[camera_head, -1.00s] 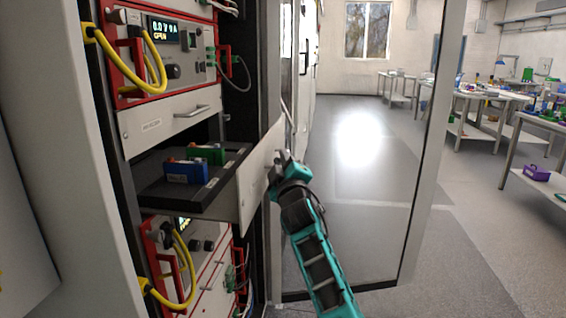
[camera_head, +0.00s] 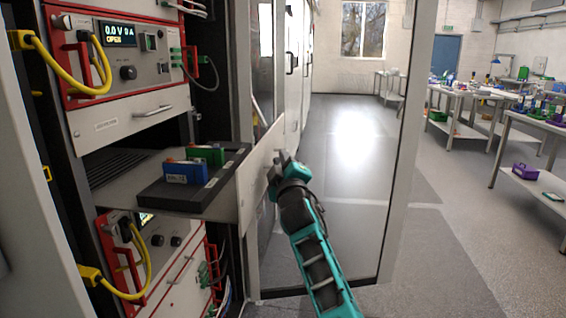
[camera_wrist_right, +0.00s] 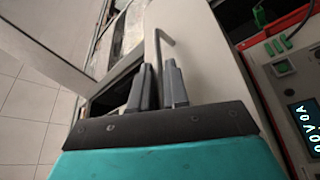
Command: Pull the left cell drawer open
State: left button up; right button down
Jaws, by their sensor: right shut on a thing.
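The left cell drawer stands pulled out of the rack, its grey front panel (camera_head: 262,165) facing right in the head view. A black tray (camera_head: 222,180) on the drawer holds a blue cell (camera_head: 186,172) and a green cell (camera_head: 207,154). My right gripper (camera_head: 279,163) is at the outer face of the drawer front, shut on the drawer handle. In the right wrist view the fingers (camera_wrist_right: 158,88) close around the bent metal handle (camera_wrist_right: 158,50), against the pale panel. The handle is mostly hidden by the gripper in the head view. My left gripper is not in view.
A shut drawer (camera_head: 118,120) with a bar handle sits above the open one. Red-framed cycler units (camera_head: 125,55) with yellow cables are above and below. An open glass door (camera_head: 345,215) stands to the right. Workbenches (camera_head: 520,130) are far off; the floor between is clear.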

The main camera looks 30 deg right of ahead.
jog(key=shift+d+r, duration=0.1)
dwell(0.3)
jog(key=c, duration=1.2)
grip_release()
jog(key=v, duration=1.3)
jog(key=s+a+f+m+g+y, duration=0.1)
jog(key=s+a+f+y, duration=0.15)
jog(key=f, duration=0.45)
jog(key=s+a+f+g+y, duration=0.1)
jog(key=s+a+f+g, duration=0.15)
jog(key=f, duration=0.45)
jog(key=s+a+f+m+g+y, duration=0.15)
jog(key=s+f, duration=0.25)
jog(key=f, duration=0.4)
jog(key=s+a+f+m+g+y, duration=0.3)
jog(key=s+a+f, duration=0.2)
jog(key=s+f, duration=0.7)
jog(key=s, duration=0.2)
jog(key=shift+s+a+f+g+y, duration=0.15)
jog(key=shift+s+f+g+y, duration=0.1)
jog(key=shift+s+g+y, duration=0.1)
